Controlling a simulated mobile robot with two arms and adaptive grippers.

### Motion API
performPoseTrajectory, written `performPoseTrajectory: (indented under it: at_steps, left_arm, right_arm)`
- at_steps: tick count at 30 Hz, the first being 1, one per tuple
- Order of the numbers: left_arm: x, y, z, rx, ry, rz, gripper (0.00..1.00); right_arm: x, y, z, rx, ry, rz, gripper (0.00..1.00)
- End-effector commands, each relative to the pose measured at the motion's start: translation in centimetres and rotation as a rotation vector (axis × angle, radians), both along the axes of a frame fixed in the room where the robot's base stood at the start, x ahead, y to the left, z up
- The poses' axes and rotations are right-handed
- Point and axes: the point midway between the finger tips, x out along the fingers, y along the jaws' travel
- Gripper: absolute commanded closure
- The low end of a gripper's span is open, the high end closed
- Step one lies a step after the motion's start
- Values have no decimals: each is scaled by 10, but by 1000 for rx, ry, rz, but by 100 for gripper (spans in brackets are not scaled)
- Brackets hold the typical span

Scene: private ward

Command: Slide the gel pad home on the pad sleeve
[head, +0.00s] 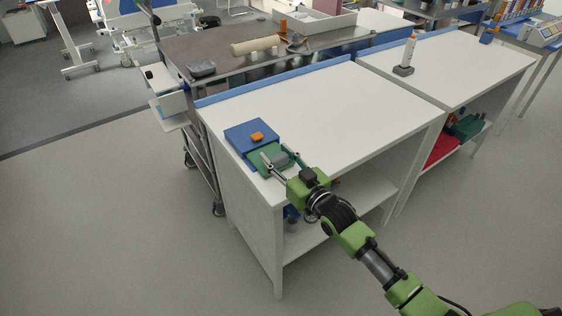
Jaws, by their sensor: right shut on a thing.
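The blue pad sleeve (240,131) lies flat near the left end of the white counter, with an orange piece (257,136) on top. The green gel pad (257,161) lies against the sleeve's near side, with a grey block on it. How much of the pad is inside the sleeve I cannot tell. My right gripper (279,161) reaches in from the lower right. It is shut on the gel pad at the grey block, and its fingers hide part of the pad. My left gripper is not in view.
The white counter top (320,105) is clear to the right of the sleeve. A blue rail (275,80) runs along its back edge. Behind it, a brown-topped table (220,50) holds a beige roll (255,45). A second white counter (470,60) carries a white bottle (409,52).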

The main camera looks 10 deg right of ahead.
Motion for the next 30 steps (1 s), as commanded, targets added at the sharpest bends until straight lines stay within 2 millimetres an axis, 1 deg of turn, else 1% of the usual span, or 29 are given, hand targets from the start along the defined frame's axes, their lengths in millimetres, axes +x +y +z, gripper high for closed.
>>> performPoseTrajectory:
  at_steps: [1, 9, 16, 24, 30]
  left_arm:
    - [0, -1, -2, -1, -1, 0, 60]
    - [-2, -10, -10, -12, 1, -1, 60]
    - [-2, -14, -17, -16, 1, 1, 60]
    - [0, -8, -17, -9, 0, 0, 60]
    - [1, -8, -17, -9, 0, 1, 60]
  right_arm:
    - [4, 2, 2, 2, -7, 1, 100]
    - [19, 7, 1, 2, -6, 1, 100]
    - [32, 12, 1, 2, -7, 1, 100]
    - [32, 12, 2, 2, -7, 1, 100]
    - [34, 12, 3, 3, -8, 1, 100]
